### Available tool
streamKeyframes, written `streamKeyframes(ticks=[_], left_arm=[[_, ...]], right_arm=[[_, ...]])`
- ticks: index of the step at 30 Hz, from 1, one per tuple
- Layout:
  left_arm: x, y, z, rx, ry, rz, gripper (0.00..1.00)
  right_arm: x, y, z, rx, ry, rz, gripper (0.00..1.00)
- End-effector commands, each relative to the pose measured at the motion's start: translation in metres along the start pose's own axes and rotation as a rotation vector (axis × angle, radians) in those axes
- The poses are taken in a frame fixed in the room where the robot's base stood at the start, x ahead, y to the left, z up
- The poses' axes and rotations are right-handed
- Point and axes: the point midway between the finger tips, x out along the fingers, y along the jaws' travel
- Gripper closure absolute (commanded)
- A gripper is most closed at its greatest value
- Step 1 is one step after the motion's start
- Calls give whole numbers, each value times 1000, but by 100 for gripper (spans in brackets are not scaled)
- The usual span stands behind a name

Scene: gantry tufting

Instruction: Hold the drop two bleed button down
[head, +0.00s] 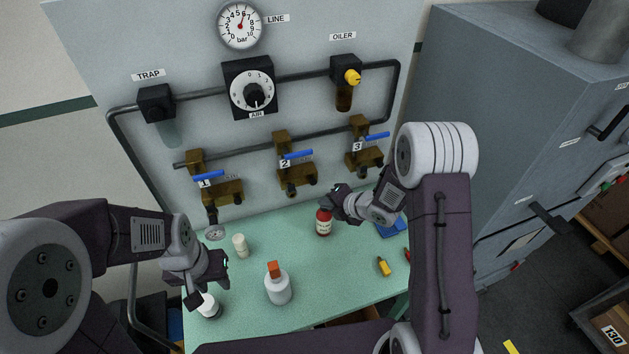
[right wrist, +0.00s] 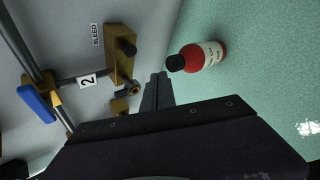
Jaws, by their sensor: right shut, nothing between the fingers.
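Drop two is the brass valve block (head: 297,176) marked 2, with a blue lever (head: 298,155), in the middle of the wall panel. In the right wrist view its brass body (right wrist: 119,62) carries a BLEED label and a round black button (right wrist: 129,48). My right gripper (head: 330,200) is shut and empty, right of and below drop two. Its closed fingers (right wrist: 158,78) show in the right wrist view, apart from the button. My left gripper (head: 207,292) looks open, low at the left by a white-capped jar (head: 209,306).
A red bottle (head: 324,222) stands on the green bench (head: 250,325) close to my right gripper; it also shows in the right wrist view (right wrist: 205,55). A white bottle with an orange cap (head: 279,287) and a cream cylinder (head: 240,245) stand further left. Drops 1 and 3 flank drop two.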

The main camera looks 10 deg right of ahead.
Motion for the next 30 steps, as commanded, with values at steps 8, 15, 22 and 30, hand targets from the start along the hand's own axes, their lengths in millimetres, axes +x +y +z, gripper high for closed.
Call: streamKeyframes(ticks=[8, 15, 22, 30], left_arm=[[-14, 0, -2, 0, 0, 0, 64], [-16, 0, -2, 0, 0, 0, 64], [-15, 0, -2, 0, 0, 0, 64], [-15, 0, -2, 0, 0, 0, 64]], right_arm=[[25, 19, 18, 0, 0, 0, 100], [33, 24, 24, 0, 0, -1, 100], [34, 24, 24, 0, 0, -1, 100], [33, 24, 24, 0, 0, -1, 100]])
